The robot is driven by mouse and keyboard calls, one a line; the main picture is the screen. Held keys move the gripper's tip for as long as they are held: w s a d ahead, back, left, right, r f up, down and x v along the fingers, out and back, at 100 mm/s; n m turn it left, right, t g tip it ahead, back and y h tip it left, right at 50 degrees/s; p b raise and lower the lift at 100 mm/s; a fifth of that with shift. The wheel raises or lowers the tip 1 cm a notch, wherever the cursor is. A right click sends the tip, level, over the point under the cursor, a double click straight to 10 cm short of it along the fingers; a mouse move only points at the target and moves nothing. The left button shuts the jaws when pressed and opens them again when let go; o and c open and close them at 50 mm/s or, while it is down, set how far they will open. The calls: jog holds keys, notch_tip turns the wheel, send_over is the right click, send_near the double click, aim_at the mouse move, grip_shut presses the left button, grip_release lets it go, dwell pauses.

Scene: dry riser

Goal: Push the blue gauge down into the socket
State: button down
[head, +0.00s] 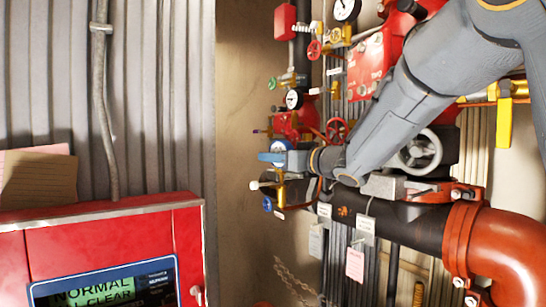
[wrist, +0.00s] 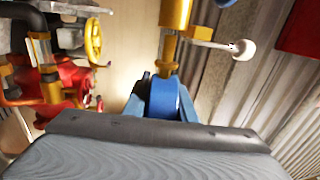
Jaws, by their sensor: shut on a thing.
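The blue gauge (head: 281,146) is at the left side of the red pipework in the head view. It also shows in the wrist view (wrist: 164,97) as a blue round body between the two fingers. My gripper (head: 284,158) is shut on it; its fingers flank the gauge in the wrist view (wrist: 164,108). A brass fitting (wrist: 175,14) with a white-knobbed lever stands in line with the gauge, and a narrower brass stem joins the two in that view. I take this fitting to be the socket. How deep the stem sits cannot be told.
A blue handwheel (head: 267,204) and the white lever knob (head: 254,185) are just below the gauge. A red handwheel (head: 336,130) and a small white-faced gauge (head: 293,99) are close by. A red panel (head: 100,235) stands at lower left. The wall left of the pipework is clear.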

jog(key=shift+f+b, duration=0.75)
jog(key=shift+f, duration=0.9)
dwell(1.8)
jog(key=c, duration=1.4)
grip_release()
